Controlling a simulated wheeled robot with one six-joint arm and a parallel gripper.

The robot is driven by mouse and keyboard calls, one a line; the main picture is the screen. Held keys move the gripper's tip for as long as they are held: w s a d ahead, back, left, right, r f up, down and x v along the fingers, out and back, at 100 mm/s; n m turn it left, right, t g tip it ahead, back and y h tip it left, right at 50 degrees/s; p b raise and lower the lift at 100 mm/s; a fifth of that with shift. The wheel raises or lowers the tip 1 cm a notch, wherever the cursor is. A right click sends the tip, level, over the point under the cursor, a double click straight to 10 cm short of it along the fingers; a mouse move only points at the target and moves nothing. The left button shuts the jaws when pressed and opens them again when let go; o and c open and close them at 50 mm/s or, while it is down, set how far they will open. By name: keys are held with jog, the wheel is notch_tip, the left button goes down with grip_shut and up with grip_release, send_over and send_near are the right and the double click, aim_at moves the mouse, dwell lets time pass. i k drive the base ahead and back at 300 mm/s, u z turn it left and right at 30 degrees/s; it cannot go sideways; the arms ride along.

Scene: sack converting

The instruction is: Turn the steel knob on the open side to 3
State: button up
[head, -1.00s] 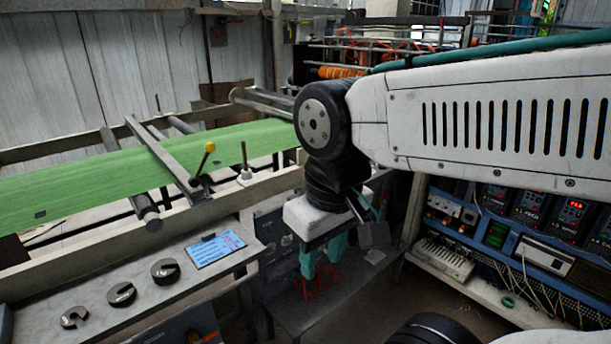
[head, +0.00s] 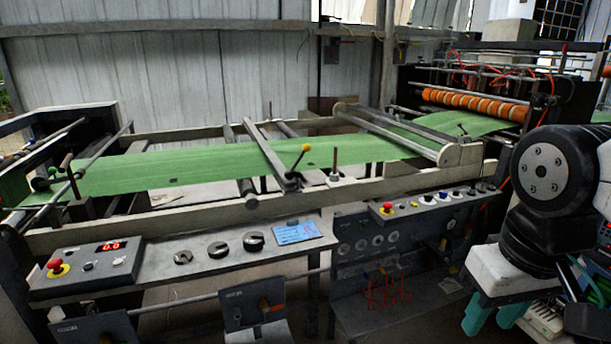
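Three round steel-and-black knobs sit in a row on the grey sloped panel: a left knob (head: 183,257), a middle knob (head: 218,249) and a right knob (head: 253,241). Their markings are too small to read, and I cannot tell which one is on the open side. My gripper (head: 493,319) hangs at the lower right with its teal fingers apart and nothing visible between them. It is far to the right of the knobs and touches none of them.
A blue label card (head: 297,232) lies right of the knobs. A control box (head: 85,270) with a red display and red button is at the left. Green web (head: 200,165) runs behind. A yellow-tipped lever (head: 300,160) stands above the panel. Another red button (head: 387,208) is right.

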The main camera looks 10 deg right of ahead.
aim_at(334, 178)
jog(key=u, duration=0.35)
jog(key=i, duration=1.15)
